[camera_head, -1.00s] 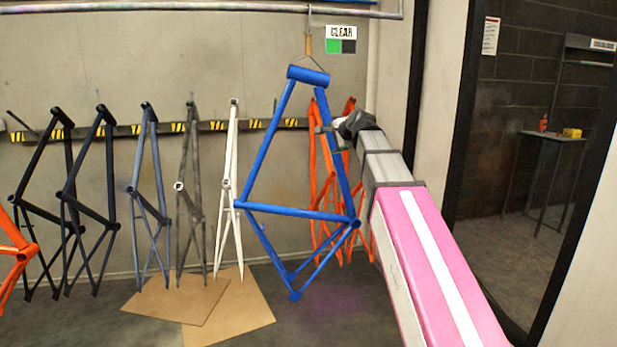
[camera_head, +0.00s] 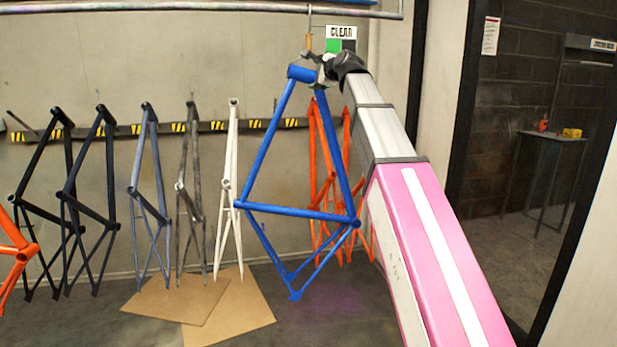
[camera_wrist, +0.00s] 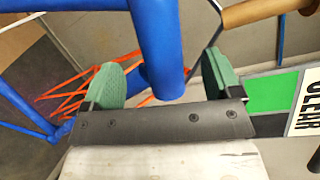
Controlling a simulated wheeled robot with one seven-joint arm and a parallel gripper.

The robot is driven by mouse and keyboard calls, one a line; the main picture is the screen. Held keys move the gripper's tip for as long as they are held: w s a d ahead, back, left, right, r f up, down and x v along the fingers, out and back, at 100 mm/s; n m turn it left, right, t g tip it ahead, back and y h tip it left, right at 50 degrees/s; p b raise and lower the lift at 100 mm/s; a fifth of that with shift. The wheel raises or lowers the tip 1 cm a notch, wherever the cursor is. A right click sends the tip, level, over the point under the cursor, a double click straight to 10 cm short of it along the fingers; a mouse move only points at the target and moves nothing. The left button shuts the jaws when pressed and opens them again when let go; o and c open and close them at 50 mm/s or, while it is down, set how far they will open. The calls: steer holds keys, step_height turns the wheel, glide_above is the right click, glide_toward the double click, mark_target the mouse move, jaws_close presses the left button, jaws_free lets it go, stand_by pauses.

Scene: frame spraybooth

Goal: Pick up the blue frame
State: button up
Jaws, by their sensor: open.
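The blue frame (camera_head: 297,212) hangs upright from a hook in the middle of the head view, its short top tube (camera_head: 301,74) uppermost. My gripper (camera_head: 318,70) is at the right end of that top tube. In the wrist view, my gripper (camera_wrist: 162,78) is open, with a green pad on each side. The end of a thick blue tube of the frame (camera_wrist: 160,40) lies between the two pads. Gaps show beside the tube; I cannot tell whether either pad touches it. The hook's wooden handle (camera_wrist: 265,10) is close to the right pad.
Orange frames (camera_head: 318,150) hang behind the blue one. A white frame (camera_head: 230,180), grey and dark frames stand along the wall to the left. A "CLEAR" sign (camera_head: 341,32) is just above my gripper. A black doorway post (camera_head: 461,130) is to the right.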

mark_target(313, 75)
steer(key=x, duration=0.6)
steer(key=shift+w+f, duration=0.1)
steer(key=shift+w, duration=0.3)
jaws_close()
